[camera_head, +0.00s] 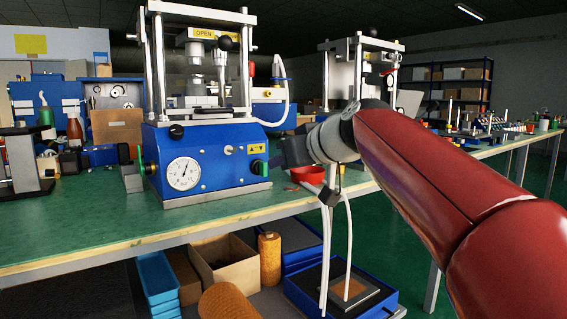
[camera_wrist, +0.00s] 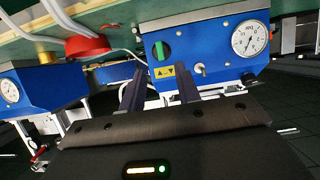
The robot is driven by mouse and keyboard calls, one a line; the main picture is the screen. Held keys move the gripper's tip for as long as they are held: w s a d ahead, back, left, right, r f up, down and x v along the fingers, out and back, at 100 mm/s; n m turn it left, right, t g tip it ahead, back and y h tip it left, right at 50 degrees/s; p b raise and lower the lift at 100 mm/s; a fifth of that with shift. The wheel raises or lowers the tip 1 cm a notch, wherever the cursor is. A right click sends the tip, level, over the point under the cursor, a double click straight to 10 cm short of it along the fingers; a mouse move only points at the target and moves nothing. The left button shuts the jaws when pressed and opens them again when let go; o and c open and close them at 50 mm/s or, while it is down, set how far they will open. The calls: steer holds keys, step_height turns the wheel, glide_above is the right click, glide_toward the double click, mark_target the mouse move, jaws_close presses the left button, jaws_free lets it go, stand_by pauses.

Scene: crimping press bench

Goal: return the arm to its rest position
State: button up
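My red arm (camera_head: 425,170) reaches in from the right edge of the head view, over the front of the bench. My gripper (camera_head: 284,153) is at the right side of the near press's blue base (camera_head: 205,160); whether it touches the base cannot be told. In the wrist view my gripper (camera_wrist: 161,76) has two dark fingers standing apart, with nothing seen between them. That view is turned over, and the press base (camera_wrist: 207,50) with its gauge and green knob lies beyond the fingertips.
A second press (camera_head: 360,75) stands behind. The green bench top (camera_head: 90,222) is clear at front left. Boxes and blue bins (camera_head: 158,277) fill the shelf below.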

steer(key=s+d+f+m+g+h, duration=0.2)
steer(key=s+d+f, duration=0.3)
steer(key=s+f, duration=0.55)
steer(key=s+d+f+m+g+h+p, duration=0.1)
steer(key=s+d+f+m+g+h, duration=0.3)
steer(key=s+f, duration=0.6)
steer(key=s+d+f+m+h, duration=0.1)
steer(key=s+d+f, duration=0.4)
steer(key=s+f, duration=0.5)
step_height(320, 180, up, 11)
steer(key=w+p, duration=0.2)
steer(key=p, duration=1)
steer(key=shift+r, duration=0.2)
steer(key=shift+d, duration=0.1)
